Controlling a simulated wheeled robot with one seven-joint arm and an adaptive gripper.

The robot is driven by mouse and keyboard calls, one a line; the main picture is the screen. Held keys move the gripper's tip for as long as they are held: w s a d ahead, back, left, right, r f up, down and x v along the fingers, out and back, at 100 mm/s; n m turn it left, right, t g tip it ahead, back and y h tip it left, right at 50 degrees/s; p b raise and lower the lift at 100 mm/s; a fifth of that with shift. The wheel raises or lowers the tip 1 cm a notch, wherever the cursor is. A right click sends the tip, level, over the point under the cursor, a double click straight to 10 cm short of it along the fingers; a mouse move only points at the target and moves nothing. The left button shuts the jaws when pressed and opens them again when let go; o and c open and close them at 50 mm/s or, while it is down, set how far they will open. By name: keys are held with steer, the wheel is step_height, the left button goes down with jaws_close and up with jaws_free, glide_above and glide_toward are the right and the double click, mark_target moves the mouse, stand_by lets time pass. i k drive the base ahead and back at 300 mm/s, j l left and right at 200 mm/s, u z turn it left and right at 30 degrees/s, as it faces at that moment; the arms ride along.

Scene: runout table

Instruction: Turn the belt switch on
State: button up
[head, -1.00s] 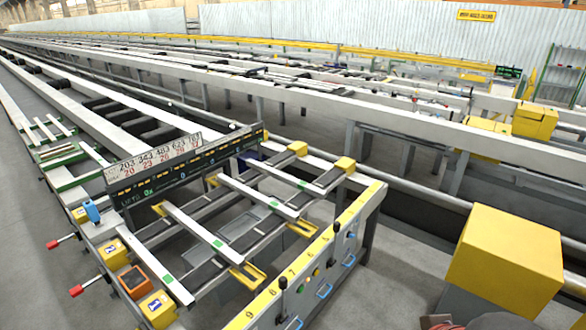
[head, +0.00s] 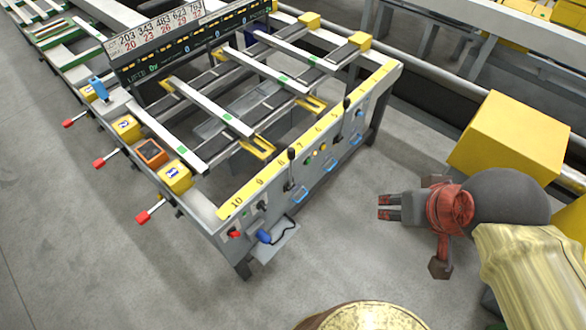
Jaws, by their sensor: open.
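The runout table's grey front panel (head: 330,170) carries several controls under a yellow numbered strip (head: 300,140). I see a black lever (head: 291,155), a second black lever (head: 347,103), small coloured buttons (head: 322,147), small dark knobs (head: 262,205) and a red control (head: 234,233) at the left end. I cannot tell which one is the belt switch, nor its position. My gripper (head: 382,207) is open and empty, right of the panel and apart from it, with its fingers pointing left.
Blue handles (head: 300,194) stick out from the panel. A small shelf with a blue item (head: 264,237) juts out at its lower left. Red-tipped handles (head: 143,217) project from the table's left side. A large yellow box (head: 515,135) stands at right. Grey floor before the panel is clear.

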mark_target(233, 233)
steer(key=u, duration=1.5)
steer(key=j+u, duration=0.1)
steer(key=j, duration=1.6)
steer(key=k, duration=0.05)
